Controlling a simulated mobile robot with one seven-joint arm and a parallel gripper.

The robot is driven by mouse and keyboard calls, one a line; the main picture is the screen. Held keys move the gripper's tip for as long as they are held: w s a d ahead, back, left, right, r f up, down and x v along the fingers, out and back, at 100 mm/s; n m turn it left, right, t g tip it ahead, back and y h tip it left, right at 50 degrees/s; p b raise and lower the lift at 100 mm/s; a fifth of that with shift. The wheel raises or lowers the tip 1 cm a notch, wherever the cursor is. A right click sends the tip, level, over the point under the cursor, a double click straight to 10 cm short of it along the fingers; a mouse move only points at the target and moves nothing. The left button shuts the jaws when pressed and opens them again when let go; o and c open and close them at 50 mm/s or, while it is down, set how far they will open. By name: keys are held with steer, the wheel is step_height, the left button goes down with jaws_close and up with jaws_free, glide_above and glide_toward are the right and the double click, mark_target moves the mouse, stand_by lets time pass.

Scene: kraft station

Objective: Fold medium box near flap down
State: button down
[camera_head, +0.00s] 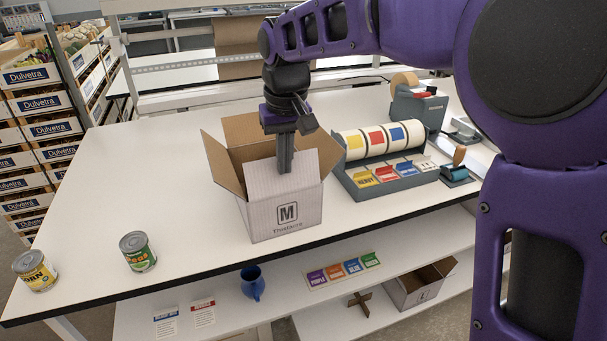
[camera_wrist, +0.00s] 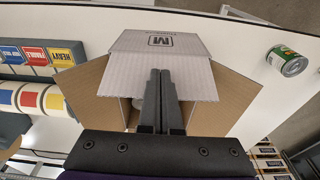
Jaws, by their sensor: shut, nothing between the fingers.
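The medium box (camera_head: 287,214), white with a black M on its near face, stands on the table. Its near flap (camera_head: 263,181) is folded inward over the near part of the opening, white outer side showing. The wrist view also shows the near flap (camera_wrist: 135,80). The side flaps (camera_head: 222,164) (camera_wrist: 226,98) and the brown far flap (camera_head: 241,129) stand open. My gripper (camera_head: 285,170) points down, shut and empty, with its fingertips at the near flap's white face. I cannot tell whether they touch it. The fingers hide the flap's middle in the wrist view (camera_wrist: 160,74).
Two cans (camera_head: 138,251) (camera_head: 36,270) stand at the table's left front. A label dispenser (camera_head: 385,165) is close to the box's right, with a tape dispenser (camera_head: 417,108) behind it. A lower shelf holds a blue mug (camera_head: 252,282).

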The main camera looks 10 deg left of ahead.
steer(key=shift+w, duration=0.1)
steer(key=w+a, duration=0.1)
steer(key=w+a+f, duration=0.1)
steer(key=w, duration=0.1)
steer(key=shift+f, duration=0.15)
stand_by(0.4)
steer(key=shift+w+a+f, duration=0.15)
steer(key=shift+w+f, duration=0.05)
steer(key=shift+f, duration=0.25)
steer(key=shift+w+a+f, duration=0.1)
steer(key=shift+w+f, duration=0.05)
steer(key=shift+f, duration=0.25)
steer(key=shift+f+b, duration=0.5)
steer(key=shift+f, duration=0.2)
stand_by(0.4)
steer(key=shift+r, duration=0.15)
step_height(320, 180, up, 9)
steer(key=p, duration=0.1)
stand_by(0.7)
